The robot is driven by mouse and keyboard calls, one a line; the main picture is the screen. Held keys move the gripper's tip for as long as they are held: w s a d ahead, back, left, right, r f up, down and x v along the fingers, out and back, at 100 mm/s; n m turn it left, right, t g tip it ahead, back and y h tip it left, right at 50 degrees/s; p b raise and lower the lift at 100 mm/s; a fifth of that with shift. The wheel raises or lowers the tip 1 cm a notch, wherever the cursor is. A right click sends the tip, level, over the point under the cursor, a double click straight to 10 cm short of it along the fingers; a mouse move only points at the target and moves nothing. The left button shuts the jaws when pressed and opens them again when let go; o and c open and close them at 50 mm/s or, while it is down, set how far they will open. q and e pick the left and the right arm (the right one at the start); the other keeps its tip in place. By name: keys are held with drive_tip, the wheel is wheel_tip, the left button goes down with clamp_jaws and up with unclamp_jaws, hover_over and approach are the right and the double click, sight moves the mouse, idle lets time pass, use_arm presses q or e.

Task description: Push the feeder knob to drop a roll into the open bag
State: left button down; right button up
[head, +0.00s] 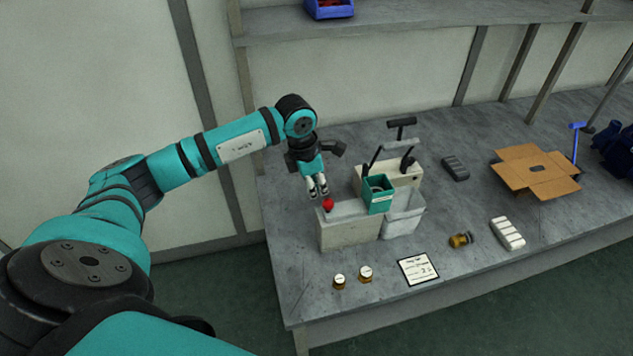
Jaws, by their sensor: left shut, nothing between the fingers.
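The red feeder knob (328,205) sits at the left end of the pale feeder block (348,234) on the bench. My left gripper (319,192) is shut and empty, pointing down just above and slightly left of the knob. I cannot tell whether the fingertips touch it. A teal box (379,200) with a white label stands at the right end of the feeder; something pale and round shows in its open top. A whitish container that looks like the open bag (403,220) is beside and below the teal box. Its inside is mostly hidden. My right gripper is out of view.
A pale stand with dark handles (405,175) is behind the feeder. Two small brass fittings (352,278) and a printed card (418,269) lie in front. An open cardboard box (515,180), a dark block (455,168) and a white block (507,233) are to the right.

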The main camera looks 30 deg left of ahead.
use_arm(q)
drive_tip(key=f+b, duration=0.1)
drive_tip(key=f, duration=0.1)
drive_tip(key=f+b, duration=0.4)
drive_tip(key=shift+s+d+f, duration=0.15)
drive_tip(key=shift+s+f, duration=0.2)
drive_tip(key=shift+w+f, duration=0.1)
drive_tip(key=shift+f, duration=0.1)
drive_tip(key=shift+w+a+f, duration=0.25)
drive_tip(key=shift+w+a, duration=0.1)
drive_tip(key=shift+w, duration=0.05)
drive_tip(key=shift+r, duration=0.15)
drive_tip(key=shift+s+d+r, duration=0.15)
drive_tip(key=shift+s+d, duration=0.05)
drive_tip(key=shift+d, duration=0.05)
drive_tip(key=shift+w+a, duration=0.1)
